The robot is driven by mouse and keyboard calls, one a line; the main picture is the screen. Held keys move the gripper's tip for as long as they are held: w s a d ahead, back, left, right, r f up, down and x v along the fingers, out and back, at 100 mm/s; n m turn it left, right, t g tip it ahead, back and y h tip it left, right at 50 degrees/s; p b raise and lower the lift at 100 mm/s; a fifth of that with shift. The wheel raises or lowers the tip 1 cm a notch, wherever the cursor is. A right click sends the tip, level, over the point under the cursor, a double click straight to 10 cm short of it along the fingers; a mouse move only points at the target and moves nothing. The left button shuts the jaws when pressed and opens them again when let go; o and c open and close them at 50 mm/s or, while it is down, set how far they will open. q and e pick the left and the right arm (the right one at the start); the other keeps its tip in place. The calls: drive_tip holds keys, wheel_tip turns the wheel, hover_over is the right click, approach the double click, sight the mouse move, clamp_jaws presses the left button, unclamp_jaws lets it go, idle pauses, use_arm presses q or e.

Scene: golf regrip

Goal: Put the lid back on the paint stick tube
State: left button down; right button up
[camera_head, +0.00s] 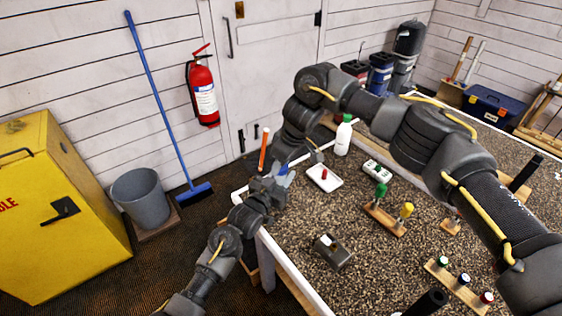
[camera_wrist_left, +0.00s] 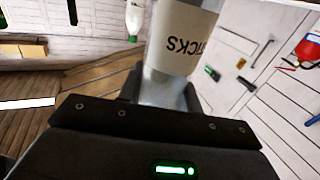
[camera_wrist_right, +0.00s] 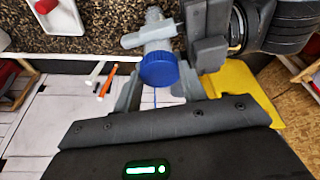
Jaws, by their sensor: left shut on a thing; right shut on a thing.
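My left gripper (camera_head: 265,190) is near the table's left edge, shut on the paint stick tube. In the left wrist view the tube (camera_wrist_left: 180,40) is pale, with a cream label reading "STICKS". My right gripper (camera_wrist_right: 158,88) is shut on a round blue lid (camera_wrist_right: 158,70). The lid also shows as a small blue patch in the head view (camera_head: 283,170). In the right wrist view a light grey piece adjoins the lid, with my left gripper beside it. The two grippers are close together. Whether the lid touches the tube's mouth cannot be told.
The speckled table (camera_head: 295,215) carries a white tray (camera_head: 336,184) with a red piece, a white bottle (camera_head: 343,140), a dark box (camera_head: 332,252) and wooden stands (camera_head: 385,222) with coloured pieces. A grey bucket (camera_head: 141,200) and yellow cabinet (camera_head: 60,230) stand at the left.

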drive_tip(key=m, duration=0.3)
drive_tip(key=shift+s+a+m+t+h, duration=0.1)
drive_tip(key=shift+s+m+t+h, duration=0.05)
drive_tip(key=shift+m+t+h, duration=0.2)
drive_tip(key=m+h, duration=0.1)
drive_tip(key=m, duration=0.3)
drive_tip(key=shift+r+t, duration=0.1)
drive_tip(key=shift+t, duration=0.25)
drive_tip(key=m, duration=0.2)
drive_tip(key=m+h, duration=0.1)
drive_tip(key=m, duration=0.1)
drive_tip(key=shift+a+h, duration=0.2)
drive_tip(key=shift+h, duration=0.05)
drive_tip(key=m, duration=0.4)
drive_tip(key=shift+h, duration=0.4)
drive_tip(key=o, duration=0.9)
drive_tip(key=shift+s, duration=0.1)
